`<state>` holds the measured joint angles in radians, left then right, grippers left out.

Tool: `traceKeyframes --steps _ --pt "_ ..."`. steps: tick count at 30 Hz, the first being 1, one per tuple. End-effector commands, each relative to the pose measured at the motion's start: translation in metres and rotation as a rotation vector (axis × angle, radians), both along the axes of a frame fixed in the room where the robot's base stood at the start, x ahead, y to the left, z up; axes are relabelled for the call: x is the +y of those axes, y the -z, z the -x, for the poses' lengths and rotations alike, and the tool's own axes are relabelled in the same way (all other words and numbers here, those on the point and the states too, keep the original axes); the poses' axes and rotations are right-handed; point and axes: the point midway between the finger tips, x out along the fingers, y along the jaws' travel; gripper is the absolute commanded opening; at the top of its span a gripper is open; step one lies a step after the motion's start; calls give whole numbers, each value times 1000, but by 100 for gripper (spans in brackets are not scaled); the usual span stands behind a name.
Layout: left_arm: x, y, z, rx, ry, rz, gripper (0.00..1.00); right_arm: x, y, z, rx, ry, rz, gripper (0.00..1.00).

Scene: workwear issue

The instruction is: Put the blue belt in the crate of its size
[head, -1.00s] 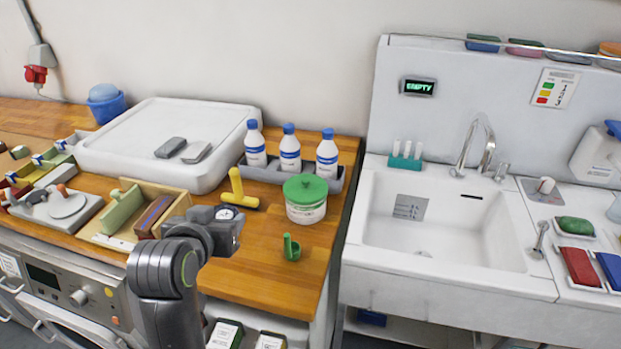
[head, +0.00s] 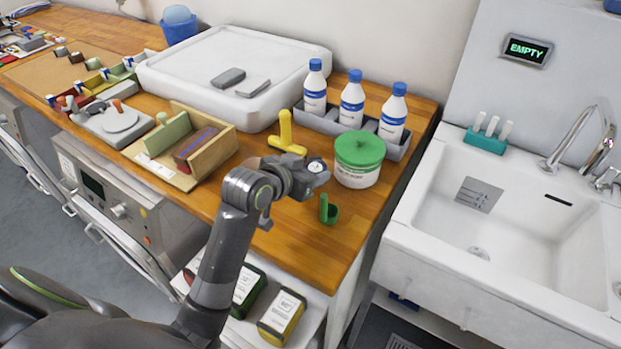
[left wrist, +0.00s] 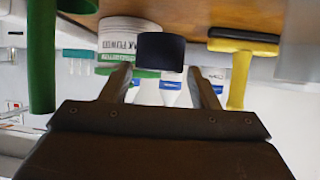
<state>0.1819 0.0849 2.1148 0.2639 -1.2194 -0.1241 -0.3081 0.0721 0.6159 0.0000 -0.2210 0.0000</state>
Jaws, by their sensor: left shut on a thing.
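My left gripper (head: 316,172) is shut on a small dark blue roll, which looks like the coiled blue belt (left wrist: 161,51). In the head view the belt is hard to make out; a round pale face (head: 316,166) shows at the jaws. The gripper is above the wooden counter, between the yellow-handled tool and the green-lidded tub. A row of small colour-fronted bins (head: 103,82) stands at the far left of the counter. Their size marks are too small to read, and I cannot tell which are the crates. My right gripper is not in view.
The green-lidded tub (head: 357,178), a green scoop (head: 328,210) and the yellow tool (head: 285,136) stand close by. Bottles in a grey rack (head: 396,150), a wooden box (head: 222,146) and a white tray (head: 190,85) surround the area. A sink (head: 545,235) is at right.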

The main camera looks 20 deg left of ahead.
Motion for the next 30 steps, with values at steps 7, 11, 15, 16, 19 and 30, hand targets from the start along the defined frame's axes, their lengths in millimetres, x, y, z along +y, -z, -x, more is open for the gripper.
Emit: traceKeyframes --steps 7,11,15,16,19,30 --pt "0 33 1 1 -1 1 29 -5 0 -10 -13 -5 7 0" --pt "0 36 0 0 -1 0 29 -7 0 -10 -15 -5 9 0" --pt "0 36 0 -1 -1 0 29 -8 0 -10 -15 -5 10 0" --pt "0 36 0 -1 -1 0 29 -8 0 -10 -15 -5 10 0" --pt "0 39 0 0 -1 0 29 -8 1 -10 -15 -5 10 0" --pt "0 39 0 1 -1 -1 77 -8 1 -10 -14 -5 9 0"
